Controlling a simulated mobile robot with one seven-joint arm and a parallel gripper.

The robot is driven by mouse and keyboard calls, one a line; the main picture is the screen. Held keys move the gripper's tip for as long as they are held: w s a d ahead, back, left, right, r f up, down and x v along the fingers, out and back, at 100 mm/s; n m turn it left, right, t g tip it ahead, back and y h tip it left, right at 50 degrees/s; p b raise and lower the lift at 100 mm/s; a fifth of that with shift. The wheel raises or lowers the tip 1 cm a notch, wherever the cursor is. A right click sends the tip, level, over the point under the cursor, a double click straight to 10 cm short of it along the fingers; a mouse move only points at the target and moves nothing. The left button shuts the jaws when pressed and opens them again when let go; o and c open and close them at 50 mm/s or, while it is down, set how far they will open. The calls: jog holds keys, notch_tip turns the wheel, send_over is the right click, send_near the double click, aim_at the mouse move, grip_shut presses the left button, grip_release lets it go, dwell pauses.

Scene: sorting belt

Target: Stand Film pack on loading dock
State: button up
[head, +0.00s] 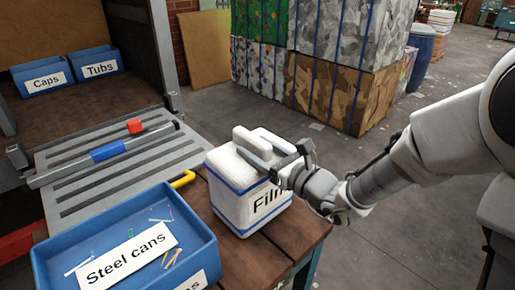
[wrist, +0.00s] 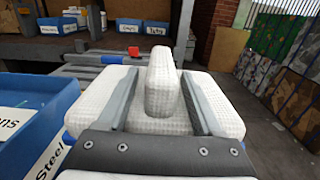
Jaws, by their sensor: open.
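The Film pack (head: 226,192) is a white block with blue bands and a "Film" label. It stands upright on a brown wooden table in the head view. Its top carries a raised white grip, which shows upright in the wrist view (wrist: 162,88). My gripper (head: 259,150) is at the top of the pack, coming in from the right. In the wrist view its open fingers (wrist: 160,75) lie on either side of the raised grip, with gaps to it. A grey slatted platform (head: 75,175) lies left of the pack; I cannot tell whether this is the loading dock.
A blue "Steel cans" bin (head: 206,246) stands close at the front left. A grey bar with a blue sleeve (head: 107,151) and a red block (head: 135,126) lie on the platform. "Caps" (head: 42,78) and "Tubs" (head: 95,68) bins stand behind. Bales (head: 325,92) stand at the back.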

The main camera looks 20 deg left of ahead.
jog(key=shift+r, duration=0.15)
jog(key=v, duration=1.2)
jog(key=shift+b, duration=0.35)
jog(key=shift+s, duration=0.1)
